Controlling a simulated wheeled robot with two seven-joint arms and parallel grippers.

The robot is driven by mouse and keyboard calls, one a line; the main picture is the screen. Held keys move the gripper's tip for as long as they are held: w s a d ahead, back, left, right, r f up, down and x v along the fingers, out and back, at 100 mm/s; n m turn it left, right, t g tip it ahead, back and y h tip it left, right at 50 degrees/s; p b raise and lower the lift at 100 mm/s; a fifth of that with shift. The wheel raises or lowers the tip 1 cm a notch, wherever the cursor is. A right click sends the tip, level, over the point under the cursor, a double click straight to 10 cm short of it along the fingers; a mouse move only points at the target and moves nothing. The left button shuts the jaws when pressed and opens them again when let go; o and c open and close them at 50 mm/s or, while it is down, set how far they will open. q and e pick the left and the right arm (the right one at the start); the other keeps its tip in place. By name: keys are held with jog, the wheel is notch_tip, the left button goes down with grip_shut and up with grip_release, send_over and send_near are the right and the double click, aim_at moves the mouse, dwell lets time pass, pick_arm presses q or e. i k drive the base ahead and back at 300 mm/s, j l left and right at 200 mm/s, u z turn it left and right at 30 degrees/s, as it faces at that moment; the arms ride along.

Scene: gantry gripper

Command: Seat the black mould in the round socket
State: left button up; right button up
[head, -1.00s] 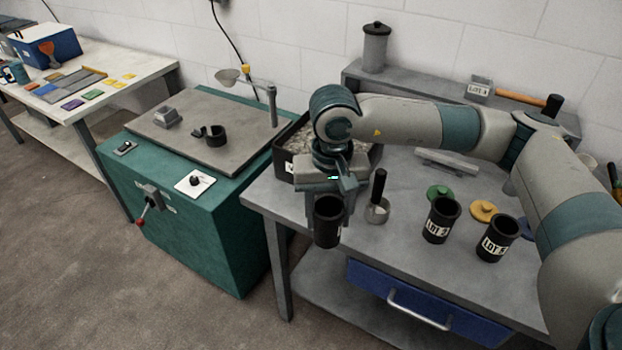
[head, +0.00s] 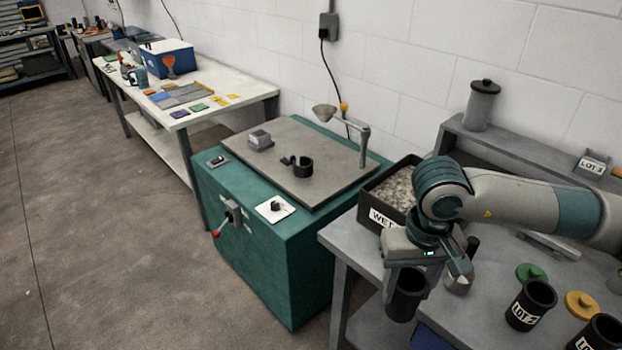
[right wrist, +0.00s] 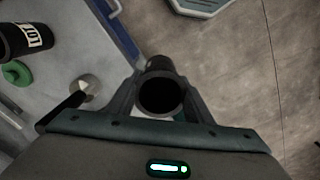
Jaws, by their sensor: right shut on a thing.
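My right gripper (head: 408,278) is shut on a black cup-shaped mould (head: 403,304), held upright by the front left edge of the grey bench. In the right wrist view the mould (right wrist: 161,97) sits between the two fingers, its open mouth facing the camera. A black round ring with a gap and a side lug (head: 302,168), seemingly the round socket, stands on the grey plate (head: 330,190) of the green machine (head: 285,275). It looks empty. The gripper is in front and to the right of it, well apart. My left gripper is not in view.
A swing arm with a funnel (head: 326,113) rises behind the ring. A WET bin (head: 378,216) of grey granules stands beside my right arm. Other black moulds (head: 530,304), a green lid (head: 532,271) and a yellow lid (head: 582,305) are on the bench. A floor gap separates bench and machine.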

aim_at(303, 170)
jog(key=i+j+u, duration=0.15)
jog(key=i+u, duration=0.15)
jog(key=i, duration=0.55)
jog(key=i+l+u, duration=0.1)
jog(key=i+u, duration=0.25)
jog(key=i, duration=0.5)
